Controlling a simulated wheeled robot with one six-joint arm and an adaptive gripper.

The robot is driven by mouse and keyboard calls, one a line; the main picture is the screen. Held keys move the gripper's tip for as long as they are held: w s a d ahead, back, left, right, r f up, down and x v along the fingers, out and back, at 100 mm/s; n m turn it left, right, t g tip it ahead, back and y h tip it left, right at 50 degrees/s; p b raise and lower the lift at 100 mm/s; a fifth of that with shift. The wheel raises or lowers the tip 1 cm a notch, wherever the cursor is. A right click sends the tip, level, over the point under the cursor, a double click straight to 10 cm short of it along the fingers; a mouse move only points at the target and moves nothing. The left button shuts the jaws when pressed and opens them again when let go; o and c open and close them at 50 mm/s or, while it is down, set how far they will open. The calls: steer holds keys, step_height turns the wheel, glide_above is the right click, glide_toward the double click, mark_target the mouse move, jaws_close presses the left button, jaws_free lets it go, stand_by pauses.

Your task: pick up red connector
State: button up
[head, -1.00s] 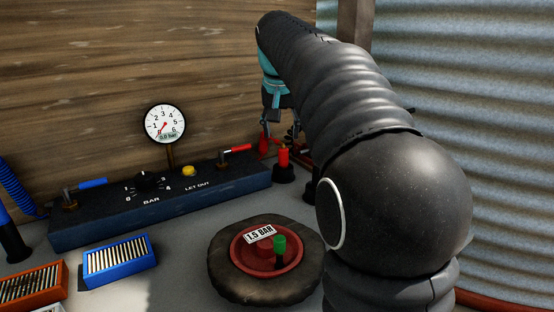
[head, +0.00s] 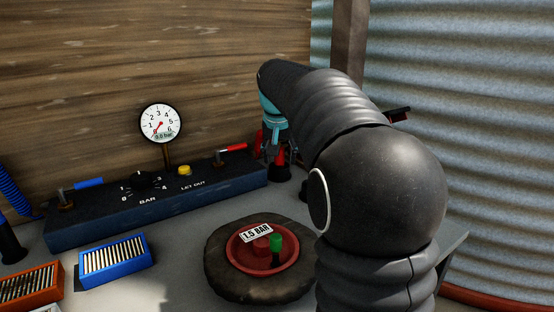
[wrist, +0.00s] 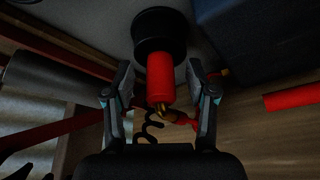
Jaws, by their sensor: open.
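The red connector (wrist: 160,78) stands in a black round holder (wrist: 160,32) in the wrist view, with a brass end and a dark coiled hose by it. My gripper (wrist: 160,80) is open, one finger on each side of the connector, with small gaps visible. In the head view my gripper (head: 276,148) is down at the connector (head: 280,158) behind the bench's right side, and it partly hides the connector. The black holder (head: 280,173) shows below it.
A blue control box (head: 160,208) with a gauge (head: 161,123) and a red-handled lever (head: 233,148) stands just left of the connector. A tyre (head: 225,283) with a green cap (head: 276,245) lies in front. Blue (head: 113,260) and orange (head: 30,285) trays are at left.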

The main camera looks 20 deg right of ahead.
jaws_close()
steer(key=shift+r, duration=0.1)
step_height(320, 180, up, 10)
steer(key=shift+f, duration=0.25)
steer(key=shift+r, duration=0.2)
stand_by(0.4)
steer(key=shift+a, duration=0.1)
